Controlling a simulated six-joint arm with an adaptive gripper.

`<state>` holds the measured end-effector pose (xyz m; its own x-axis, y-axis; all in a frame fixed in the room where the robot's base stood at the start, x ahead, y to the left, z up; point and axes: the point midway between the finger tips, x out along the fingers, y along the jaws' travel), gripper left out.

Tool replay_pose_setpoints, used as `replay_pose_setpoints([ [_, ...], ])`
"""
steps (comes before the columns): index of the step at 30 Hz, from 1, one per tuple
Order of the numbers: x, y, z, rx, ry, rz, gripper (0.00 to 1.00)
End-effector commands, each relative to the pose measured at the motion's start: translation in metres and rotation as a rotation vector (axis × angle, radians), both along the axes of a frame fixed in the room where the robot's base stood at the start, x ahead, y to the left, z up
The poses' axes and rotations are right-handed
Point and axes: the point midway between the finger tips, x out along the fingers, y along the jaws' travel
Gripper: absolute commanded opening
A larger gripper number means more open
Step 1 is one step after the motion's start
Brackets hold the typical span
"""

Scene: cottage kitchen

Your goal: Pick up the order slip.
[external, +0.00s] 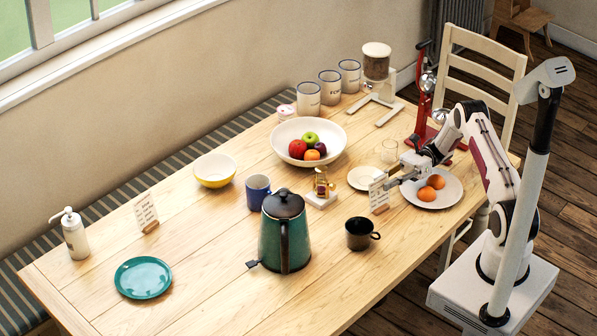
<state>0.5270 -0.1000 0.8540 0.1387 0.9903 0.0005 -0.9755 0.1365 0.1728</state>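A white order slip (378,194) with lines of dark print stands upright in a small wooden holder on the right part of the table. My gripper (391,183) is low over the table at this slip's right edge. Its fingers point left towards the slip. The fingertips are too small to tell whether they are open or shut, or touching the slip. A second, similar printed slip (146,210) stands in a wooden holder at the left of the table, far from my gripper.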

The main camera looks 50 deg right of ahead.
Motion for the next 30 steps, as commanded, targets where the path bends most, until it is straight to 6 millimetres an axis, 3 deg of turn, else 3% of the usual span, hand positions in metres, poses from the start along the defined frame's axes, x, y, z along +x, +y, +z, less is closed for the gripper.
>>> replay_pose_setpoints([
  [12,0.004,0.025,0.001,0.000,0.001,0.001,0.22],
  [23,0.004,0.026,0.000,0.000,0.001,0.000,0.22],
  [30,0.008,0.041,0.002,-0.002,0.001,0.001,0.22],
])
